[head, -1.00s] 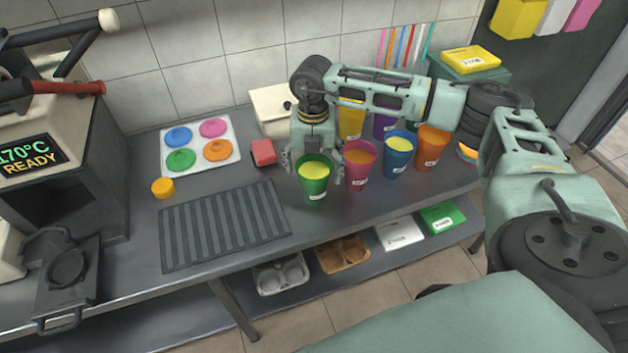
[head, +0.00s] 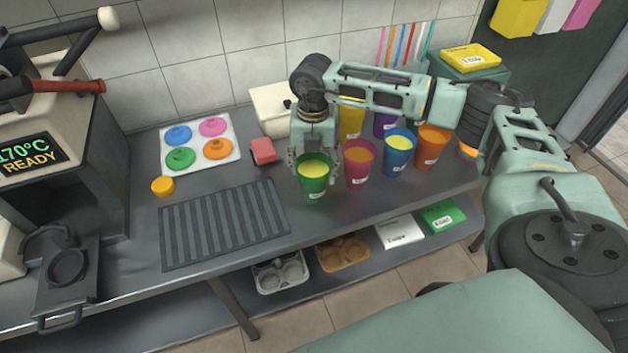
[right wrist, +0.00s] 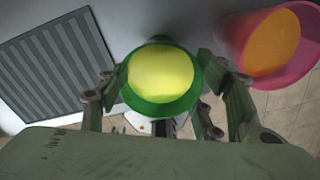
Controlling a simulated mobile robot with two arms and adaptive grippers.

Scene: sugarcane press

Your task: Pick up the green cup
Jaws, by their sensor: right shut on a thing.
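The green cup (head: 313,183), filled with something yellow, stands upright on the counter at the front of the row of cups. My right gripper (head: 314,170) comes down from above, with its fingers on both sides of the cup. In the right wrist view the green cup (right wrist: 162,103) sits between the two fingers of the gripper (right wrist: 165,95), which are shut on it. The lower part of the cup is hidden in the wrist view. I do not see my left gripper.
A pink cup (head: 358,170) stands close on the right, then a blue cup (head: 398,160) and an orange cup (head: 431,150). A dark ribbed mat (head: 222,225) lies to the left. A red block (head: 263,151) lies behind the green cup.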

